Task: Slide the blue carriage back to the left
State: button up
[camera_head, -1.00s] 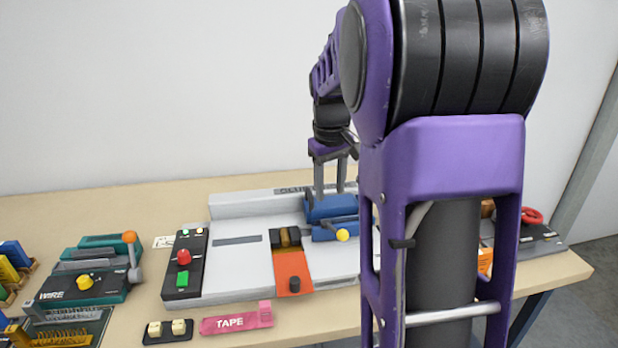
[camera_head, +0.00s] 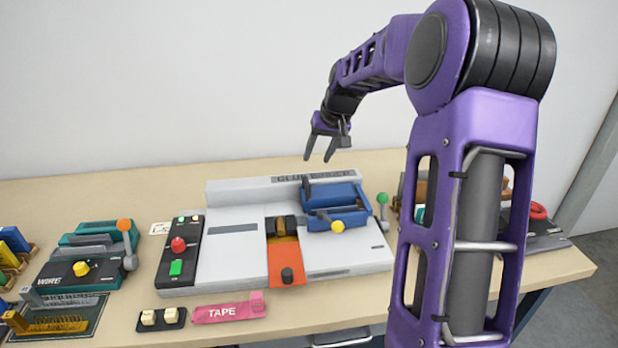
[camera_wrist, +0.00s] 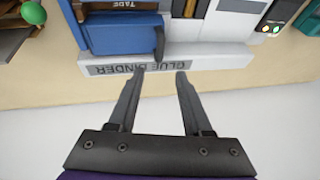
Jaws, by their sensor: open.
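The blue carriage (camera_head: 335,204) sits at the right part of the grey glue binder (camera_head: 228,259), to the right of the orange strip. A yellow knob (camera_head: 337,226) is at its front. In the wrist view the blue carriage (camera_wrist: 122,35) is upside down at the upper left, beyond my fingertips. My gripper (camera_head: 319,158) is open and empty in the air above the back edge of the binder, apart from the carriage. In the wrist view my gripper (camera_wrist: 160,76) has its two fingers spread, with the binder's back wall beyond them.
The orange strip (camera_head: 286,262) with a black knob lies left of the carriage. A black button panel (camera_head: 180,254) is at the binder's left end. A green-knobbed lever (camera_head: 383,200) stands right of the carriage. A teal wire machine (camera_head: 82,262) and a pink tape piece (camera_head: 228,308) are nearby.

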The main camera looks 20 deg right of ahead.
aim_at(307, 180)
jog(key=x, duration=1)
grip_shut()
dwell(1.2)
